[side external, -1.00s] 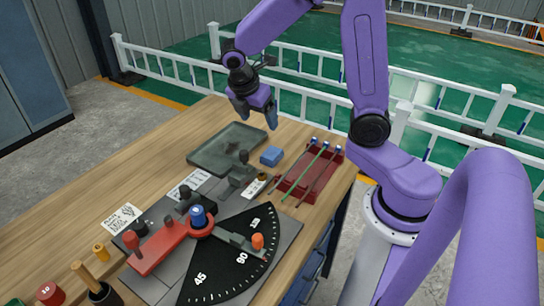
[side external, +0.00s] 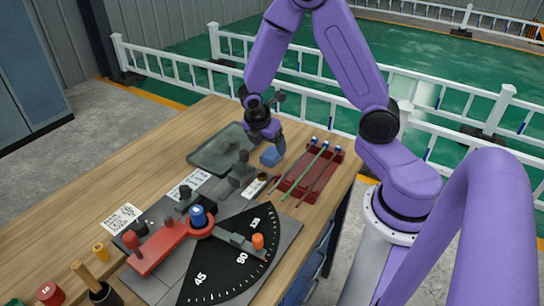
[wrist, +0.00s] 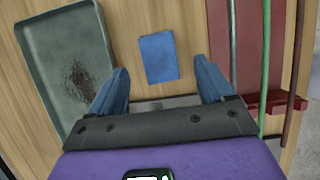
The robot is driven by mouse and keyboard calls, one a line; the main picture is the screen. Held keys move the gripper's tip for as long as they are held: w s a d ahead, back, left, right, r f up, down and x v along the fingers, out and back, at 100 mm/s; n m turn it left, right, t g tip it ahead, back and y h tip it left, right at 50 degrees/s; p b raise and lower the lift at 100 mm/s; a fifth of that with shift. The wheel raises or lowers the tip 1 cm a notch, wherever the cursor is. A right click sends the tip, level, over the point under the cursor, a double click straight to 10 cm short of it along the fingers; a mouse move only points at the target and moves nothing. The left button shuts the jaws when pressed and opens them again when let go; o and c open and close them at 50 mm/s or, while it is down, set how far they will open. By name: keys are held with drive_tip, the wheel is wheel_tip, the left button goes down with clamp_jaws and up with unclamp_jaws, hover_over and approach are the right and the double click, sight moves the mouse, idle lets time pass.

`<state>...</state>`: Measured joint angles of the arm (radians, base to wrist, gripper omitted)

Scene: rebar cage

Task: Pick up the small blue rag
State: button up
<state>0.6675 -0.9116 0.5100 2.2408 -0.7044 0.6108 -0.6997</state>
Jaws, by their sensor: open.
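The small blue rag (side external: 271,156) is a folded rectangular block lying on the wooden table between the grey tray and the red rack. It also shows in the wrist view (wrist: 158,58), flat on the wood, ahead of and between my two blue fingertips. My gripper (side external: 268,143) is open and empty, low over the table close to the rag. In the wrist view my gripper (wrist: 158,75) has one finger to each side of the rag, with clear gaps.
A grey tray (side external: 207,161) with a dark stain lies left of the rag. A red rack (side external: 323,178) with long rods lies to its right. A bending fixture with a black angle dial (side external: 235,262) sits nearer the camera. Bare wood surrounds the rag.

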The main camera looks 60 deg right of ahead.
sight(272, 152)
drive_tip(key=shift+x, duration=2.1)
drive_tip(key=c, duration=1.1)
drive_tip(key=shift+c, duration=0.2)
drive_tip(key=shift+r, duration=0.15)
